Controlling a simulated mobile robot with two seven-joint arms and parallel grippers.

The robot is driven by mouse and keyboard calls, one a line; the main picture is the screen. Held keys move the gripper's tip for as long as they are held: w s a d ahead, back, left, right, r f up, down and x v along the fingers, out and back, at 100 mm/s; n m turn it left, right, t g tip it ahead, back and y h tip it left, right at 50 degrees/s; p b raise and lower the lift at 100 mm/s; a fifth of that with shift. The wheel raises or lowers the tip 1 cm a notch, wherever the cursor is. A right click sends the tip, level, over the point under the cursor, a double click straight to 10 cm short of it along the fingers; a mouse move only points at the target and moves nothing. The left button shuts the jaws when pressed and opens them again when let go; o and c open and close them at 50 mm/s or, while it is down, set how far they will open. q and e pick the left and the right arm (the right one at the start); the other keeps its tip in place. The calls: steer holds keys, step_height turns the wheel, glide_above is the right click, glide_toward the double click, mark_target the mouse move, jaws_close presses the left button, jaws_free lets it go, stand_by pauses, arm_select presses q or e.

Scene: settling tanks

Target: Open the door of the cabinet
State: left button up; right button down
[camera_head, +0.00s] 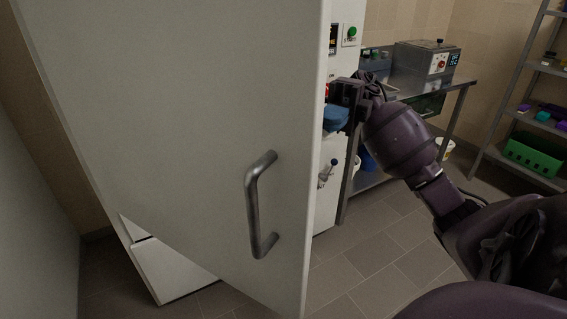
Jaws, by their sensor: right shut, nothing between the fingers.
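The cabinet door (170,120) is a large grey-white panel that fills the left and middle of the head view. It stands swung out at an angle from the white cabinet body (327,195). A grey metal bar handle (255,205) is on the door near its free edge, with nothing holding it. My right gripper (334,112) is just right of the door's free edge, above the handle's height. It is shut and empty. Whether it touches the door edge I cannot tell. My left gripper is not in view.
A green button (351,31) and a small lever (331,172) are on the cabinet's front. A metal bench (440,85) with instruments stands behind. A shelf rack with a green crate (535,155) is at the right. The tiled floor (385,250) is clear below my right arm.

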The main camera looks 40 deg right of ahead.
glide_toward(293, 159)
steer(key=a+f, duration=0.1)
steer(key=a, duration=0.1)
steer(key=a+f, duration=0.1)
steer(key=a, duration=0.1)
steer(key=a+f, duration=0.1)
steer(key=shift+w+a+f, duration=0.1)
steer(key=shift+w+a, duration=0.25)
steer(key=shift+a, duration=0.05)
steer(key=shift+a, duration=0.15)
